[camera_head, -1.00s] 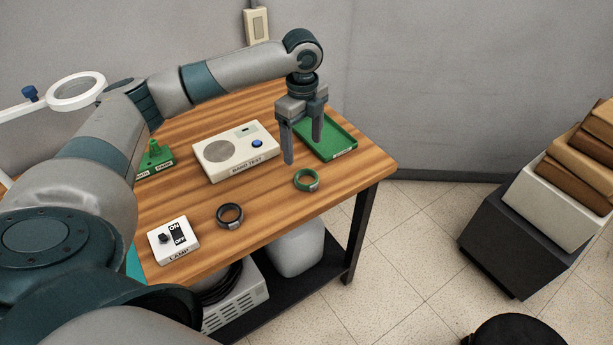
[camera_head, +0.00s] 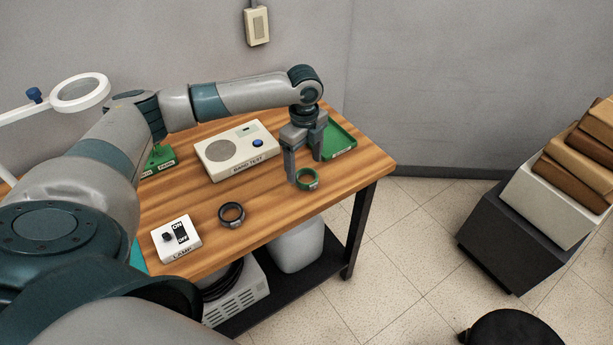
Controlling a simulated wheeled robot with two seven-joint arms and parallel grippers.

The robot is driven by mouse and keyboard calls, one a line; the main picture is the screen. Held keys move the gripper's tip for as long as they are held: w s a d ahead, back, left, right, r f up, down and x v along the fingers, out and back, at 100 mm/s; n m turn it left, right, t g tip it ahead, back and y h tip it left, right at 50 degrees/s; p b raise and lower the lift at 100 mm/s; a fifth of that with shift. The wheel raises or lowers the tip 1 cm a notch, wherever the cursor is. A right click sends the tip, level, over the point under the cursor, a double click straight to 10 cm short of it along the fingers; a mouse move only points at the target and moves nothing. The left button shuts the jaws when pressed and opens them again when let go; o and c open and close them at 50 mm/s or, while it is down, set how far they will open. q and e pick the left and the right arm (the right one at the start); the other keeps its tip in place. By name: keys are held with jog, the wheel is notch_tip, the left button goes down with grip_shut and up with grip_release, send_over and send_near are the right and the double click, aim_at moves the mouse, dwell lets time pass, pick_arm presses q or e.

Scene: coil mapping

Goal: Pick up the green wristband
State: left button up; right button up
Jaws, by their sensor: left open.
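The green wristband (camera_head: 307,180) lies on the wooden table near its right front edge, with a small grey piece on its front. My left gripper (camera_head: 305,170) is open, pointing down just above and behind the wristband. One finger is at the wristband's left side and the other is behind it to the right. Whether a finger touches the band I cannot tell. My right gripper is not in view.
A black wristband (camera_head: 231,215) and a white lamp switch box (camera_head: 176,239) lie to the left on the table (camera_head: 270,208). The band test box (camera_head: 236,151) stands behind. A green tray (camera_head: 340,139) is partly hidden behind my gripper. A green stand (camera_head: 158,159) is farther left.

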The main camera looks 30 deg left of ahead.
aim_at(305, 181)
pick_arm(q)
jog(key=shift+d+f+p, duration=0.1)
jog(key=shift+f+p, duration=0.35)
jog(key=shift+f, duration=1.3)
jog(key=c, duration=1.1)
